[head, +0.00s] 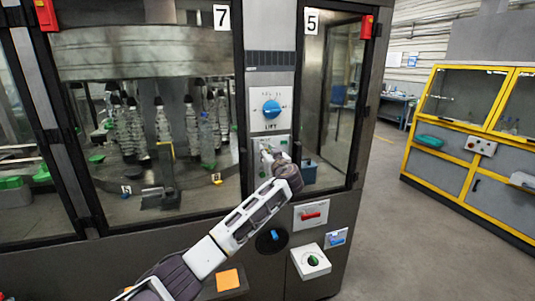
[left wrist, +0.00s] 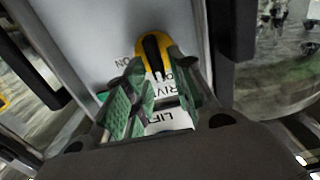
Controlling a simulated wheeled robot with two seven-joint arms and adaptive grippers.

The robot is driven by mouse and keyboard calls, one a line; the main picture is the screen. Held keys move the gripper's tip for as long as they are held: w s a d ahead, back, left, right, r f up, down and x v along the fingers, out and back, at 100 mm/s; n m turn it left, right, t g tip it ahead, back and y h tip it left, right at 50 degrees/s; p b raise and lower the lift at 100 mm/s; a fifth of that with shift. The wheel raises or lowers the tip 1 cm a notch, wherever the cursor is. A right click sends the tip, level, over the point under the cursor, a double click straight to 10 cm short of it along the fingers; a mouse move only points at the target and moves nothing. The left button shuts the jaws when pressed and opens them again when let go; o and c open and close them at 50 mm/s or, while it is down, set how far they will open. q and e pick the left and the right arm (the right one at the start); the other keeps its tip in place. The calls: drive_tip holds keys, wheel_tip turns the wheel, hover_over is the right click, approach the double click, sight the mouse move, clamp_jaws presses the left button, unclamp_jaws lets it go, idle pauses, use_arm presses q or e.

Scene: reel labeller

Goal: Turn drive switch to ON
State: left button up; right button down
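The drive switch (left wrist: 153,48), a yellow knob with a black bar, shows in the left wrist view on a pale panel marked DRIVE and ON. In the head view it is hidden behind my left gripper (head: 267,150), which is at the panel below the blue LIFT knob (head: 271,109). In the left wrist view the green-padded fingers of my left gripper (left wrist: 158,85) are apart, one on each side of the knob's near end. I see no grip on the knob; whether a pad touches it I cannot tell. My right gripper is not in view.
Glass doors (head: 325,100) with dark frames flank the narrow panel. Below are a red switch (head: 312,215), a round blue-handled switch (head: 271,239) and a white box with a green knob (head: 313,261). A yellow-framed cabinet (head: 470,150) stands right, across open floor.

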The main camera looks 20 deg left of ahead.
use_arm(q)
clamp_jaws()
drive_tip(key=shift+d+m+b, duration=0.1)
drive_tip(key=shift+m+b, duration=0.25)
drive_tip(key=shift+m, duration=0.25)
drive_tip(key=m, duration=0.4)
drive_tip(key=d+m+b, duration=0.1)
drive_tip(key=m, duration=0.1)
drive_tip(key=shift+w+f, duration=0.2)
drive_tip(key=shift+w, duration=0.15)
drive_tip(key=m+p, duration=0.1)
drive_tip(key=m, duration=0.2)
drive_tip(key=f+m+p, duration=0.1)
drive_tip(key=m, duration=0.3)
drive_tip(key=m+p, duration=0.1)
drive_tip(key=m, duration=0.2)
drive_tip(key=shift+w+d+f+m+p, duration=0.2)
drive_tip(key=shift+d+f+m+p, duration=0.1)
drive_tip(key=shift+m+p, duration=0.1)
